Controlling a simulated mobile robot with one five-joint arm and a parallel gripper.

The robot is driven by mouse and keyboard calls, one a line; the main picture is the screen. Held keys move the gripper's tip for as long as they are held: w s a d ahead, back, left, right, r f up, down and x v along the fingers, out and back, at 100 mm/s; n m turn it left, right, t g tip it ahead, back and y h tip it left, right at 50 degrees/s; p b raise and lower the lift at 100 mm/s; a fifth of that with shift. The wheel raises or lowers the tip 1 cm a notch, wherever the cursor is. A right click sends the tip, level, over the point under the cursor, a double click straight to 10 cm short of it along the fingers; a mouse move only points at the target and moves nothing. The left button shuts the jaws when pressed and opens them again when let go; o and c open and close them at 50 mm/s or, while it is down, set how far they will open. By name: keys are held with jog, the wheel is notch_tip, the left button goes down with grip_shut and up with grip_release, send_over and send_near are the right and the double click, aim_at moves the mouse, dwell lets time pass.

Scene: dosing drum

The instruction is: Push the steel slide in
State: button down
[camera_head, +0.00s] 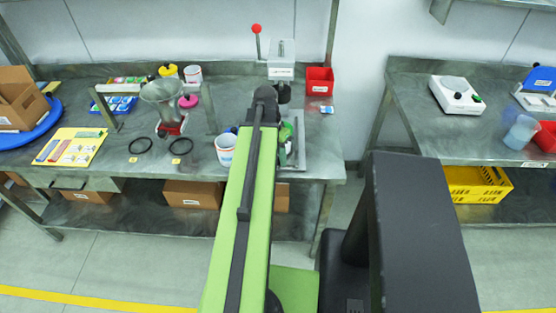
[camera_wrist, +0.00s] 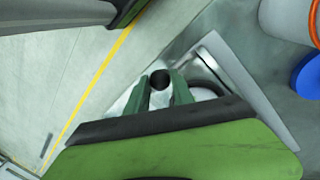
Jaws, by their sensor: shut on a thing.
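In the wrist view the two green fingers of my gripper (camera_wrist: 160,88) are closed around a round black knob (camera_wrist: 160,77). Grey steel shows under and beside the fingers, but I cannot make out the outline of the steel slide. In the head view my gripper (camera_head: 289,138) is at the right end of the left bench, mostly hidden behind my green arm. It is over a steel tray or base plate (camera_head: 318,160), below a labelled dosing device (camera_head: 281,71). A white round shape (camera_wrist: 203,93) shows partly behind the right finger.
A red-knobbed lever (camera_head: 257,30) stands beside the device, and a red bin (camera_head: 319,80) is to its right. A white cup (camera_head: 225,150) stands close left of my arm. A funnel (camera_head: 162,92) on a stand is farther left. A floor gap separates the right bench (camera_head: 420,125).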

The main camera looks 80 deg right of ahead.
jog(key=d, duration=0.5)
jog(key=w+d, duration=0.1)
jog(key=d, duration=0.2)
jog(key=shift+d, duration=0.35)
jog(key=shift+a, duration=0.1)
jog(key=c, duration=1.1)
grip_release()
jog(key=w+d+r+p, duration=0.1)
jog(key=w+r+p, duration=0.2)
jog(key=r+p, duration=1.4)
jog(key=shift+d, duration=0.25)
jog(key=shift+c, duration=0.4)
